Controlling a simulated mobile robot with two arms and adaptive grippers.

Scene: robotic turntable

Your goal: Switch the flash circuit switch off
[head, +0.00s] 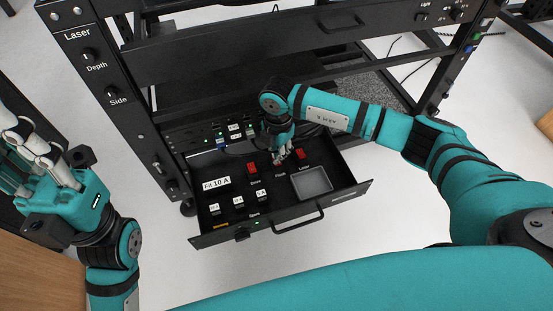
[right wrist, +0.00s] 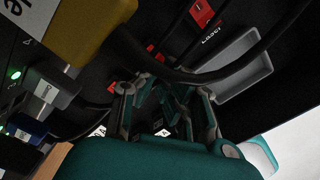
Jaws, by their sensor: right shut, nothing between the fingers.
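The flash circuit switch (head: 278,162) is a small red switch above the "Flash" label in the open black drawer (head: 340,193), between two other red switches. My right gripper (head: 281,155) is shut and empty, pointing down over it and hiding part of it. I cannot tell whether they touch or which way the switch is set. In the right wrist view the shut fingers (right wrist: 168,95) are close to a small red piece (right wrist: 160,57), apparently this switch. My left gripper (head: 35,155) is at the far left, away from the drawer; its finger opening is unclear.
The "Laser" red switch (head: 300,154) is right of the gripper, and another red switch (head: 252,168) is left. A grey square recess (head: 312,181) lies in front. Plugs and cables (head: 222,143) crowd the drawer's back. The drawer handle (head: 299,220) sticks out at the front.

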